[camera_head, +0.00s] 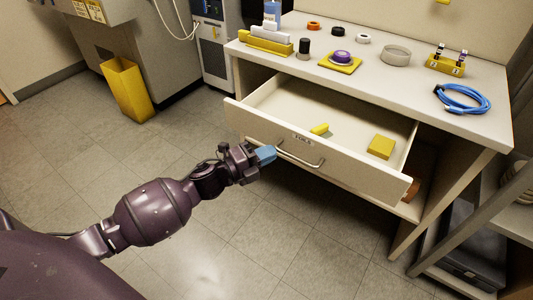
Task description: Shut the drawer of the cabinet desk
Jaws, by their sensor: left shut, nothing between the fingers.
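The cabinet desk (478,128) stands at the right with its white drawer (345,170) pulled out. A yellow block (381,146) and a small yellow piece (319,129) lie inside the drawer. A metal bar handle (300,157) and a label are on the drawer's front panel. My left gripper (268,154) is shut and empty, with blue fingertips just left of the handle, close to the front panel. I cannot tell whether the fingertips touch the panel. My right gripper is not in view.
The desk top holds a blue cable coil (462,98), a yellow vial rack (446,65), a round clear dish (396,55) and several small items. A yellow bin (127,89) stands on the floor at the left. The tiled floor before the drawer is clear.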

